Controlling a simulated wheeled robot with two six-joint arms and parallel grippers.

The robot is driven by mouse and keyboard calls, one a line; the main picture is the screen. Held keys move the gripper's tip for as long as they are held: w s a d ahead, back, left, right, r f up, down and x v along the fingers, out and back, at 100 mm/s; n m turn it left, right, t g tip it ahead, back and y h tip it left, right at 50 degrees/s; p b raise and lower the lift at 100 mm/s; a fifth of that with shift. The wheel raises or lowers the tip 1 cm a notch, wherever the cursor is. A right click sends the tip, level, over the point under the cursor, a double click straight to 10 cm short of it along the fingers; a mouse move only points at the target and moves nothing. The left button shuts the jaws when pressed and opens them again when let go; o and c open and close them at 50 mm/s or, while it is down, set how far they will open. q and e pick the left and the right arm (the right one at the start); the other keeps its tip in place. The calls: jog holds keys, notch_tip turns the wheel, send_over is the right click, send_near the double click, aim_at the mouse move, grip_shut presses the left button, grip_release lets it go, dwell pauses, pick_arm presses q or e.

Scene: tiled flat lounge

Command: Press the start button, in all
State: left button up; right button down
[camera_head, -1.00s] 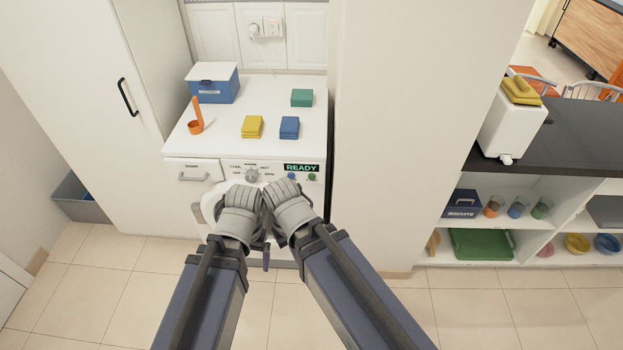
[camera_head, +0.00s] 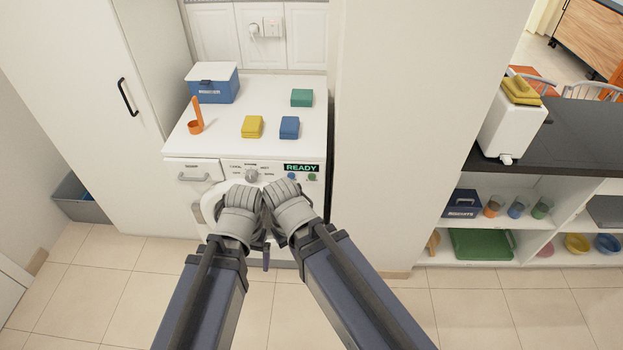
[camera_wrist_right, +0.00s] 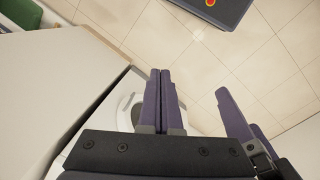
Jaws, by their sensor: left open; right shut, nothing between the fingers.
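The white washing machine (camera_head: 232,168) has a front panel with a dial (camera_head: 252,175), a display (camera_head: 301,168) reading READY, a blue button (camera_head: 291,176) and a green button (camera_head: 312,177). I cannot read which button is start. Both my wrists are in front of the machine, below the panel, and cover part of its door. My left gripper (camera_head: 265,257) is open and mostly hidden by the wrists; a purple finger shows. My right gripper (camera_wrist_right: 160,75) is shut and empty in the right wrist view, with its fingers side by side. Its fingers are hidden in the head view.
On the machine's top are a blue box (camera_head: 216,88), an orange scoop (camera_head: 196,122), and yellow (camera_head: 252,127), blue (camera_head: 289,128) and green (camera_head: 301,98) sponges. A tall cabinet (camera_head: 95,90) stands left, a white wall panel (camera_head: 385,130) right.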

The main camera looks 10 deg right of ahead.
aim_at(312, 177)
dwell(0.8)
jog(key=w+f+t+y+b, duration=0.5)
jog(key=w+f+b, duration=0.6)
jog(key=w+b, duration=0.25)
jog(key=w+d+m+t+y+b, duration=0.1)
jog(key=w+d+t+b, duration=0.5)
jog(key=w+d+b, duration=0.2)
jog(key=shift+w+d+f+m+t+b, duration=0.2)
jog(key=shift+w+d+m+t+b, duration=0.15)
jog(key=shift+w+b, duration=0.45)
jog(key=shift+w+a, duration=0.1)
jog(key=shift+w, duration=0.15)
jog(key=w+d, duration=0.2)
jog(key=w, duration=0.6)
jog(key=shift+w, duration=0.2)
jog(key=shift+w+d, duration=0.15)
dwell(0.4)
